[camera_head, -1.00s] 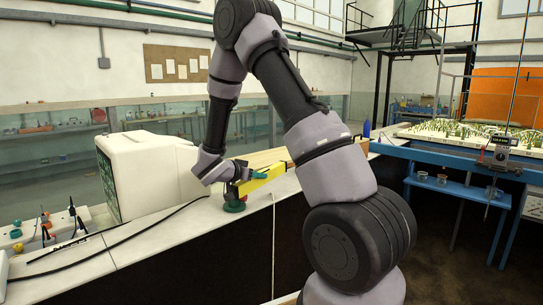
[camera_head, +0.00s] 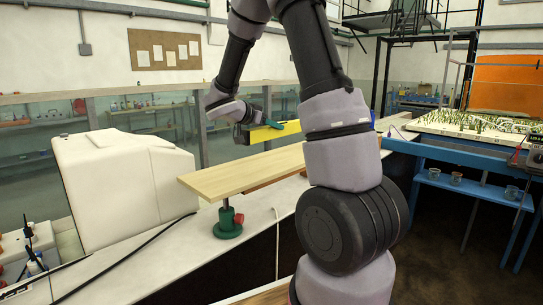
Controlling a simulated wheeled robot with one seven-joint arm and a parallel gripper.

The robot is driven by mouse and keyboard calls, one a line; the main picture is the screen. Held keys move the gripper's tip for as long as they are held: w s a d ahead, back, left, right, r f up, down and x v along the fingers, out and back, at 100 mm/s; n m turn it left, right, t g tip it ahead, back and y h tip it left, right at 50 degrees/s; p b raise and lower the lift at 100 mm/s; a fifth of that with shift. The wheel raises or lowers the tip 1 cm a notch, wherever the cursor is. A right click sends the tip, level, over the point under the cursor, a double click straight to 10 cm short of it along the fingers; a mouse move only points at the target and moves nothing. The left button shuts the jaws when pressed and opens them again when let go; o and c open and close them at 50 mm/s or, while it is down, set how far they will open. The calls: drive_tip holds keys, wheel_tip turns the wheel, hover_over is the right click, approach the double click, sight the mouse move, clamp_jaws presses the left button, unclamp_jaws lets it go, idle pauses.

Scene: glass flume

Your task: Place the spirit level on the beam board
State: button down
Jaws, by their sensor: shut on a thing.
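The spirit level (camera_head: 277,132) is a yellow bar with a dark end at the left. My gripper (camera_head: 252,121) is shut on it near that left end and holds it in the air above the board. The right part of the level is hidden behind my arm. The beam board (camera_head: 236,175) is a long pale wooden plank. Its near left end rests over a green jack (camera_head: 228,222) with a red knob on the bench. The board's visible top is bare.
A white boxy machine (camera_head: 115,180) stands on the bench left of the board. A dark cable (camera_head: 130,257) runs along the bench top. A blue table (camera_head: 460,185) with a planted model is at the right. Glass flume walls stand behind.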

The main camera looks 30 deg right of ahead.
wheel_tip(320, 180, down, 9)
drive_tip(key=shift+f, duration=0.15)
idle(0.4)
drive_tip(key=c, duration=0.5)
unclamp_jaws()
